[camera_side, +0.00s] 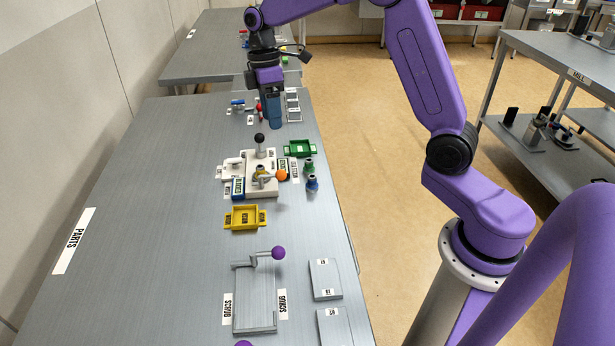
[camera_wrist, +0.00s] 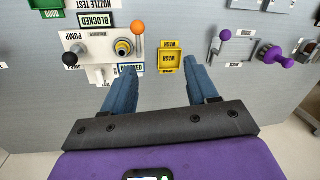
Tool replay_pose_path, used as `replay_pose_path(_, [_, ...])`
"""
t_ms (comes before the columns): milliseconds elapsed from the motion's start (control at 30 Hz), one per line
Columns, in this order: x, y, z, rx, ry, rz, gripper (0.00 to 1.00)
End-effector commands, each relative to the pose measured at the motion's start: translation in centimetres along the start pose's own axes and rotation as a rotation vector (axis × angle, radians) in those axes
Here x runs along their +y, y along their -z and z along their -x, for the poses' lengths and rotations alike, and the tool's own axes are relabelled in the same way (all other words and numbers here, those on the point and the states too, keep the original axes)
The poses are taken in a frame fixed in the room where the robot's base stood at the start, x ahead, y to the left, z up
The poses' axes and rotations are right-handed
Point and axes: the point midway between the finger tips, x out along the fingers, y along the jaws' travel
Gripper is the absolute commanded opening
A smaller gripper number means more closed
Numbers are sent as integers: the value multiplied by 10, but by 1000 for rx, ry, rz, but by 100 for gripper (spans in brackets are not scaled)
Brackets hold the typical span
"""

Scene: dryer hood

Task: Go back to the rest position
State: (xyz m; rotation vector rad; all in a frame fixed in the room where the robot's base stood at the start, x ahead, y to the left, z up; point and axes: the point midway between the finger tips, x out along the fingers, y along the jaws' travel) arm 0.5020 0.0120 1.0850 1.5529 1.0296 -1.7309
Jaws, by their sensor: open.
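My gripper (camera_side: 274,112) is raised over the far part of the parts table (camera_side: 150,190), its blue fingers pointing down. In the wrist view the two blue fingers (camera_wrist: 160,66) are spread wide with nothing between them. The white pump unit (camera_side: 262,182) with a black knob and an orange-ball lever stands nearer the side camera than my gripper. It also shows in the wrist view (camera_wrist: 98,48), left of the fingers. A yellow tray (camera_side: 234,222) lies in front of the pump; in the wrist view the tray (camera_wrist: 159,61) appears between the fingertips.
A green tray (camera_side: 289,149) and green and blue nozzle-like pieces (camera_side: 312,183) are right of the pump. A purple-ball lever (camera_side: 278,253) stands on a grey plate at the near end. Small items lie below my gripper. The table's left side is clear.

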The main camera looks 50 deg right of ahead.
Motion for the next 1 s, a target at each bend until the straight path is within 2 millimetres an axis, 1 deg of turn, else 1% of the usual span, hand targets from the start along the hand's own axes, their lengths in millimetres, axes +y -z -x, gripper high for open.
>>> replay_pose_path(33, [-19,3,1,-5,-10,11,58])
replay_pose_path(167, [-63,6,0,-14,-35,15,58])
replay_pose_path(200, [-76,5,-1,-16,-43,17,58])
replay_pose_path(333, [-120,-2,-5,-20,-67,26,58])
replay_pose_path(467, [-161,-14,-12,-18,-89,35,58])
replay_pose_path(600, [-202,-36,-20,-11,-111,47,58])
replay_pose_path(667, [-218,-46,-24,-5,-121,51,58])
replay_pose_path(800, [-251,-75,-36,7,-138,65,58])
replay_pose_path(900, [-271,-97,-45,17,-146,74,58])
replay_pose_path(1000, [-286,-117,-53,28,-152,82,58])
